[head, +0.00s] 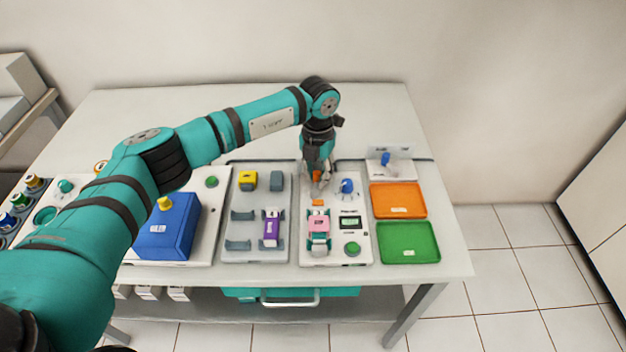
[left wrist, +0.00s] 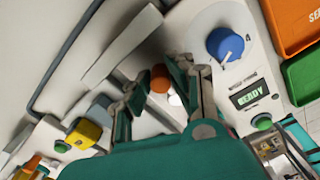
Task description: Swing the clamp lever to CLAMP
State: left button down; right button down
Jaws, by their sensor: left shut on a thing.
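The clamp lever shows as an orange knob (left wrist: 160,78) in the left wrist view, between the fingers of my left gripper (left wrist: 163,88). In the head view my left gripper (head: 317,184) reaches down over the back of the white device panel (head: 335,257), shut on the orange knob, which is partly hidden by the fingers. The panel also carries a blue dial (head: 347,186), a small display (head: 350,223) that reads READY in the wrist view, a green button (head: 352,248) and a pink piece (head: 319,226) in a teal holder. The CLAMP marking cannot be read. My right gripper is out of view.
A grey tray (head: 256,254) with yellow and purple pieces lies left of the panel. A blue box (head: 168,228) stands further left. An orange tray (head: 398,201) and a green tray (head: 408,242) lie to the right. The table behind the panel is mostly clear.

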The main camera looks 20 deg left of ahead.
pick_arm(q)
jog(key=shift+d+f+m+b, duration=0.15)
jog(key=shift+d+m+b, duration=0.15)
jog(key=shift+m+b, duration=0.7)
jog(key=shift+d+m+b, duration=0.35)
jog(key=shift+m+b, duration=0.05)
jog(key=shift+m, duration=0.9)
jog(key=shift+s+r, duration=0.1)
jog(key=shift+r, duration=0.1)
jog(key=c, duration=1.2)
grip_release()
jog(key=shift+d, duration=0.1)
notch_tip(320, 180, up, 12)
